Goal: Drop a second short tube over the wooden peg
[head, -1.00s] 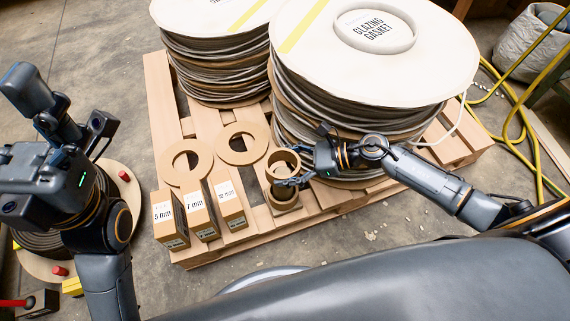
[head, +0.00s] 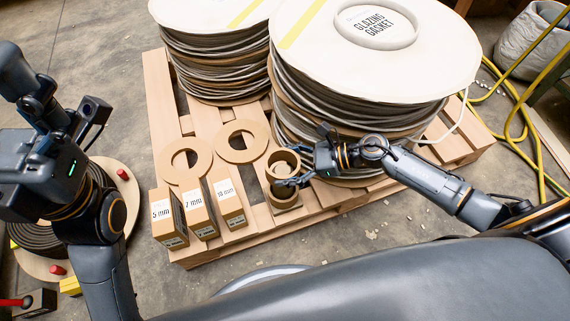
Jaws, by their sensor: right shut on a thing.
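A short brown cardboard tube (head: 284,155) is held roughly upright in my right gripper (head: 290,181), above a small square block (head: 284,212) on the pallet. Below it, brown cylinder surface (head: 272,186) shows over the block. I cannot tell how much of that is a tube standing there and how much the held one. The wooden peg is not clearly visible; the tube and fingers cover that spot. My right gripper is shut on the tube.
Cartons marked 5 mm (head: 163,215), 7 mm (head: 195,207) and 10 mm (head: 226,198) stand left of the block. Two flat cardboard rings (head: 184,179) lie behind them. A large gasket reel (head: 300,75) stands close behind my right gripper. A yellow hose (head: 510,130) lies at right.

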